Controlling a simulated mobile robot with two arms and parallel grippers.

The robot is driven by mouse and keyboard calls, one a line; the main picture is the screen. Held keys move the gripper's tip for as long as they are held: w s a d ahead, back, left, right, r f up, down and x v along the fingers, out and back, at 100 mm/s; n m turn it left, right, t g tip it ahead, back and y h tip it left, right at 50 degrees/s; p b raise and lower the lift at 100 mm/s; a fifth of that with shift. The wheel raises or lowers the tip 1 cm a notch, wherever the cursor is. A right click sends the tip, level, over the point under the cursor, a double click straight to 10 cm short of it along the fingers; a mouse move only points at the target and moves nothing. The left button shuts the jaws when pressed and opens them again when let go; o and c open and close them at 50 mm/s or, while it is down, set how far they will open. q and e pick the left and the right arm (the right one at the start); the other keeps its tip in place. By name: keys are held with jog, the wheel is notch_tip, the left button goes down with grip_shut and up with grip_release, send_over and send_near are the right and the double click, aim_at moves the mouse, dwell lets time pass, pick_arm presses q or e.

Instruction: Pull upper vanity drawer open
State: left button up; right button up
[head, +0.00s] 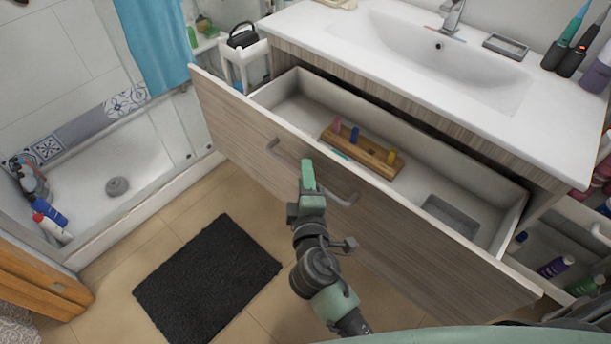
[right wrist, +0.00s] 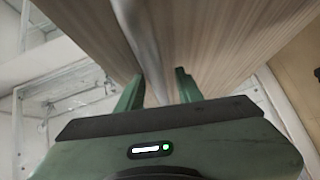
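The upper vanity drawer (head: 400,235) is pulled well out in the head view. Its wood-grain front and open inside both show. A grey bar handle (head: 343,198) runs along the front. My right gripper (head: 307,178) is at the middle of the handle and covers part of it. In the right wrist view the handle bar (right wrist: 145,40) passes between the two green fingers (right wrist: 160,75). A gap shows beside the bar, so the fingers look open around it. Whether one finger touches the bar is unclear. My left gripper is not in view.
Inside the drawer lies a wooden holder (head: 362,153) with small coloured items. The white sink counter (head: 350,40) is above. A black mat (head: 207,280) lies on the floor. A shower tray (head: 120,165) is at left; bottles (head: 555,266) stand at lower right.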

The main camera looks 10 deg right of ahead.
jog(key=s+r+b, duration=0.1)
jog(key=s, duration=0.6)
jog(key=shift+s+a, duration=0.35)
jog(key=shift+a, duration=0.1)
jog(key=s+f+m+g+y+p, duration=0.1)
jog(key=s+f+g, duration=0.2)
jog(key=f, duration=0.7)
jog(key=s+d+f+m+g+y, duration=0.1)
jog(key=s+f+g, duration=0.15)
jog(key=f, duration=0.85)
jog(key=s+f+g+p, duration=0.1)
jog(key=s+f+g, duration=0.15)
jog(key=f, duration=0.75)
jog(key=s+d+f+m+g, duration=0.2)
jog(key=s+d+f, duration=0.3)
jog(key=s, duration=0.4)
jog(key=s+d+f+m+g+p, duration=0.1)
jog(key=s+d+f+m+g, duration=0.1)
jog(key=s+d+f+m, duration=0.3)
jog(key=s+d+f+m+g, duration=0.3)
jog(key=s+d+f, duration=0.2)
jog(key=s, duration=0.8)
notch_tip(320, 180, down, 4)
jog(key=shift+r+m+p, duration=0.1)
jog(key=shift+m+p, duration=0.25)
jog(key=shift+m, duration=0.05)
